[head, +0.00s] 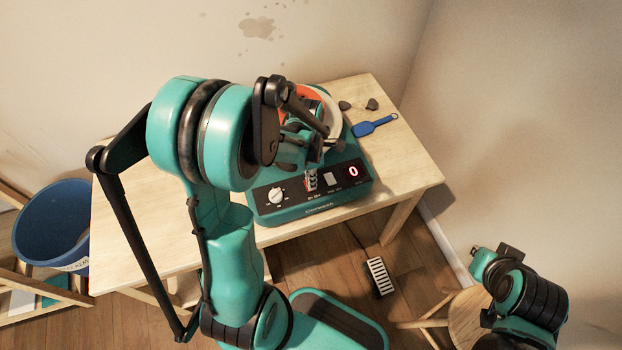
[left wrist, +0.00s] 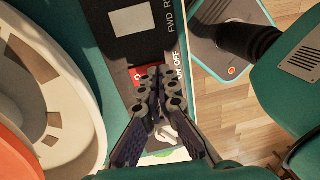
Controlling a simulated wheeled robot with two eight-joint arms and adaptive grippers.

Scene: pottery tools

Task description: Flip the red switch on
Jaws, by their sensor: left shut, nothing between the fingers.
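The teal pottery wheel machine (head: 330,196) stands on the wooden table, with a dark front control panel (head: 262,196). My left gripper (head: 311,182) reaches down over the middle of this panel. In the left wrist view its fingers (left wrist: 155,76) are shut with nothing between them. A small part of the red switch (left wrist: 137,72) shows just left of the fingertips, by the ON/OFF lettering. The fingers hide the rest, so I cannot tell its position or whether they touch it. The panel's display (head: 353,171) reads 0. My right gripper does not show; only part of that arm does.
A white dial (head: 277,195) is left of the gripper on the panel, and a light square switch (head: 330,178) is right of it. A blue tool (head: 374,127) and dark lumps lie at the table's back right. A blue bucket (head: 45,228) stands left.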

